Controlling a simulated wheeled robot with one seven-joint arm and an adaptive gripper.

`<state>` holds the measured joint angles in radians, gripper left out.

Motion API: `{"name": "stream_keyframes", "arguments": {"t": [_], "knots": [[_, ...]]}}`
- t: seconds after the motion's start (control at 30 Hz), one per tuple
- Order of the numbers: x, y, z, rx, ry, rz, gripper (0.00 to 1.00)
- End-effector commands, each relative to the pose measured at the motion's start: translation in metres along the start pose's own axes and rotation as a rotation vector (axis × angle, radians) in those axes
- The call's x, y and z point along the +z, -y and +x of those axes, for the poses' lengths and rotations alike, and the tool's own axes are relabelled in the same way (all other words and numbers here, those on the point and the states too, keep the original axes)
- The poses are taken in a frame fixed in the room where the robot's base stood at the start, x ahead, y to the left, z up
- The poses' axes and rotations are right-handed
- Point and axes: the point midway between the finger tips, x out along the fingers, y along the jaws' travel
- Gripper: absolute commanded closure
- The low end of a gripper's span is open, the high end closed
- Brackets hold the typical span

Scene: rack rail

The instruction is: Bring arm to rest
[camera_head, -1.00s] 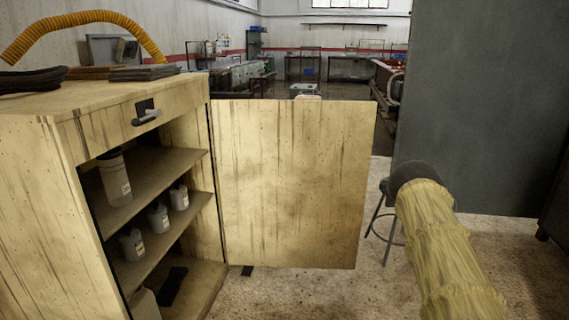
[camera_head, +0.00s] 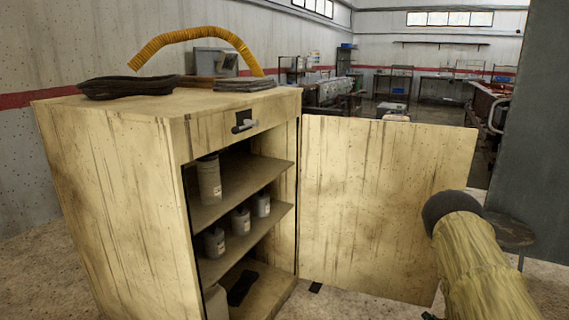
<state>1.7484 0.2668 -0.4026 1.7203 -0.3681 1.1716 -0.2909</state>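My arm, in a pale yellow ribbed sleeve, reaches in from the lower right of the head view and ends in a dark rounded part. My gripper's fingers do not show. The arm's end overlaps the right edge of the open cabinet door (camera_head: 385,200) in the picture; I cannot tell whether they touch. The worn cream cabinet (camera_head: 120,200) stands at the left with its door swung wide to the right. Its shelves hold a tall grey container (camera_head: 209,180) and several smaller ones, including one on the middle shelf (camera_head: 240,221).
A yellow corrugated hose (camera_head: 190,38), dark folded pieces (camera_head: 125,87) and a grey box (camera_head: 215,61) are on the cabinet top. A dark stool (camera_head: 511,235) stands behind my arm, and a large grey panel (camera_head: 535,130) blocks the right. Workbenches are far back.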

Motion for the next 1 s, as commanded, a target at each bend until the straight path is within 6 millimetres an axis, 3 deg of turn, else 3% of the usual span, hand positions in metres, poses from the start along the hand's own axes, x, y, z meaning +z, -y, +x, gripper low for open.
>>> {"name": "stream_keyframes", "arguments": {"t": [0.03,0.2,0.37,0.6,0.8,1.0], "knots": [[0.006,0.029,-0.011,-0.025,0.049,0.046,1.0],[0.024,0.115,-0.055,-0.1,0.21,0.185,1.0],[0.035,0.19,-0.108,-0.171,0.366,0.294,1.0],[0.044,0.288,-0.206,-0.273,0.607,0.419,1.0],[0.045,0.345,-0.293,-0.344,0.798,0.485,1.0],[0.042,0.377,-0.36,-0.39,0.937,0.517,1.0]]}}
